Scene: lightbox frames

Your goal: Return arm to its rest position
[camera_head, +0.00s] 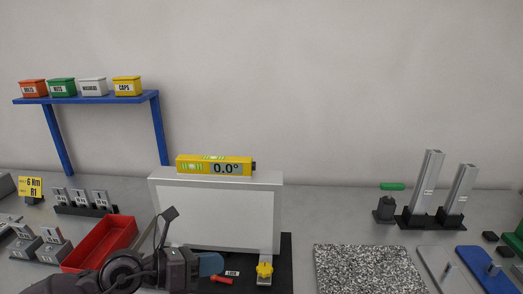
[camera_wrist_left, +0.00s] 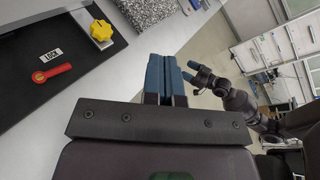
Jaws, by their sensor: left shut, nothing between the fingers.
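My left arm comes in low at the left of the head view. Its left gripper (camera_head: 210,264) is in front of the lightbox's lower edge, with blue fingers shut and empty. In the left wrist view the blue fingers (camera_wrist_left: 166,76) lie side by side, just off the table edge. My right gripper (camera_wrist_left: 192,71) shows small and blue-tipped beyond them, its dark arm running to the right; its opening is too small to judge. The white lightbox (camera_head: 218,218) stands upright, with a yellow level (camera_head: 214,166) reading 0.0° on top.
A red handle (camera_head: 221,280) and a yellow knob (camera_head: 264,270) sit on the black base close to my left gripper. A red tray (camera_head: 102,243) is at left. A speckled plate (camera_head: 368,270) lies at right. Grey posts (camera_head: 425,185) stand behind it.

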